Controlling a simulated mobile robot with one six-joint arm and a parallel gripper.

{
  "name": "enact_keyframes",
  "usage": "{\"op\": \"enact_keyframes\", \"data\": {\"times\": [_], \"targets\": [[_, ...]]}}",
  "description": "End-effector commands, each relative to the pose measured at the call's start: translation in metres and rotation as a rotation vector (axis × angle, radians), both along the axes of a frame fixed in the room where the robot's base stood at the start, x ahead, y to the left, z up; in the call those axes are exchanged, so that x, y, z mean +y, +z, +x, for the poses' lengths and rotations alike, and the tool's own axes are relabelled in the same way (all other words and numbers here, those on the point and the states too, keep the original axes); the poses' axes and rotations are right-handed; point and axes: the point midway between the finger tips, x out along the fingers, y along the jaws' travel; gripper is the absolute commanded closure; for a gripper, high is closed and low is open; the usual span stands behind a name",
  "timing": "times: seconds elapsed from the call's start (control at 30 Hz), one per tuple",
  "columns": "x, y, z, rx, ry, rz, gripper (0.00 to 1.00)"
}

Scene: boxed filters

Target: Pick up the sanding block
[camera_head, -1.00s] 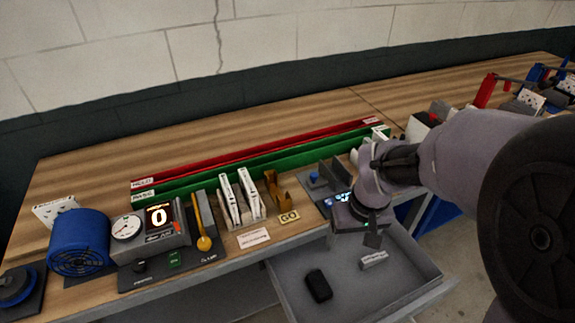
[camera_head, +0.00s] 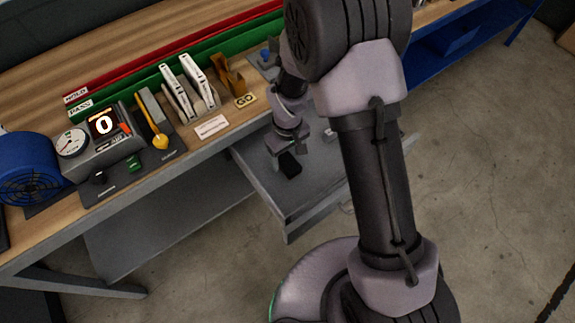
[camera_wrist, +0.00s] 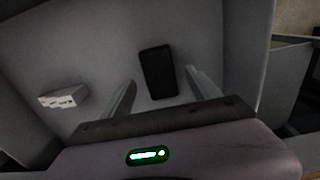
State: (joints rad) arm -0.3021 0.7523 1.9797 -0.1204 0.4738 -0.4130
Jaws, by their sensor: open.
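A dark, rounded block (camera_head: 290,164), which I take for the sanding block, lies flat in the open grey drawer (camera_head: 318,212). In the wrist view this block (camera_wrist: 158,72) shows between and a little beyond the two fingers. My gripper (camera_head: 287,150) is over the drawer, just behind the block in the head view. In the wrist view my gripper (camera_wrist: 161,80) is open and empty, one finger on each side of the block's line. I cannot tell the exact height left above the block.
A small light block with marks (camera_wrist: 64,97) lies in the drawer left of the dark block. Drawer walls rise around both.

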Motion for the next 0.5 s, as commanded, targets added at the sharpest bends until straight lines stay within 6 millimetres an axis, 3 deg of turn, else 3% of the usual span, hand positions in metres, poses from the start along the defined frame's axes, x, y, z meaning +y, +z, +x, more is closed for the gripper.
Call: {"op": "enact_keyframes", "data": {"times": [0.03, 0.1, 0.3, 0.5], "targets": [[-0.0004, -0.0168, -0.0008, 0.002, 0.000, 0.000, 0.29], [-0.0003, -0.0257, -0.0008, 0.002, -0.001, 0.000, 0.29], [-0.0003, -0.0236, -0.0004, 0.000, -0.001, 0.000, 0.31], [-0.0003, -0.0233, -0.0004, 0.000, -0.001, 0.000, 0.70]]}}
